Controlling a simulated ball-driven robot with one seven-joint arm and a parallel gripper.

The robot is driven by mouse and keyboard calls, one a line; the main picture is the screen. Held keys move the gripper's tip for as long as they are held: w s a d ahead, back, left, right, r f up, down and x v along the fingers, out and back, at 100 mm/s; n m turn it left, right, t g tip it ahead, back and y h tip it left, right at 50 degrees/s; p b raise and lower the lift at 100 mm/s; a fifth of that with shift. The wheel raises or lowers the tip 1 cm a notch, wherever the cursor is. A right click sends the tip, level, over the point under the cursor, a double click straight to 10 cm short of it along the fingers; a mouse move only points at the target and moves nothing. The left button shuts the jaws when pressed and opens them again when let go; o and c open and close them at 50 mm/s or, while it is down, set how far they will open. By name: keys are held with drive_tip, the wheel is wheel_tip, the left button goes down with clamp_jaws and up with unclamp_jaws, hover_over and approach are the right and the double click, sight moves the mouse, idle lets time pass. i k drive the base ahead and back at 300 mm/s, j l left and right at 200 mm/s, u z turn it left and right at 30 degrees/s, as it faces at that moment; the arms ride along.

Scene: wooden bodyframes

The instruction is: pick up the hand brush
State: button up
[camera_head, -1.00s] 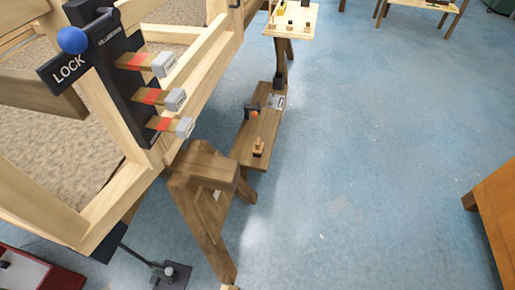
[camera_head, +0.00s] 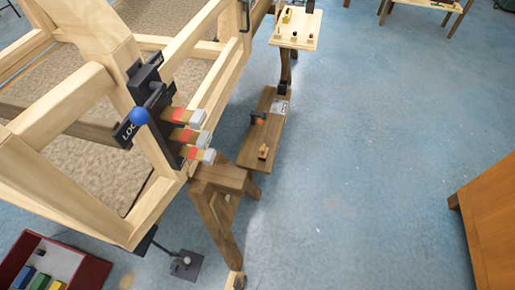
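I cannot make out a hand brush for certain. A small light-brown wooden item (camera_head: 263,152) stands on the low wooden bench (camera_head: 252,152), but it is too small to identify. A dark tool with an orange part (camera_head: 258,119) and a grey flat piece (camera_head: 281,106) are farther along the same bench. Small items, one of them yellow (camera_head: 287,16), are on a light wooden table (camera_head: 306,28) at the top. My gripper is not in view.
A large wooden frame with a black lock panel (camera_head: 160,115) and blue knob fills the left, propped on a brown trestle (camera_head: 216,180). A red box (camera_head: 88,268) stands at the lower left. An orange-brown cabinet (camera_head: 490,220) is at the right. Blue floor between is clear.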

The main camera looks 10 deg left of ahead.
sight(263, 153)
drive_tip(key=i+u, duration=0.1)
drive_tip(key=u, duration=0.25)
drive_tip(key=i+l+u, duration=0.1)
drive_tip(key=u, duration=0.25)
drive_tip(key=i+l+u, duration=0.1)
drive_tip(key=u, duration=0.25)
drive_tip(key=i+l+u, duration=0.25)
drive_tip(key=l, duration=0.4)
drive_tip(key=i+l+u, duration=0.1)
drive_tip(key=l, duration=0.25)
drive_tip(key=i+l+u, duration=0.1)
drive_tip(key=i+l, duration=0.15)
drive_tip(key=l, duration=0.15)
drive_tip(key=i+l+u, duration=0.15)
drive_tip(key=l, duration=0.2)
drive_tip(key=i+l+u, duration=0.1)
drive_tip(key=l, duration=0.3)
drive_tip(key=i+l, duration=0.1)
drive_tip(key=l, duration=0.35)
drive_tip(key=i+l, duration=0.15)
drive_tip(key=l, duration=0.3)
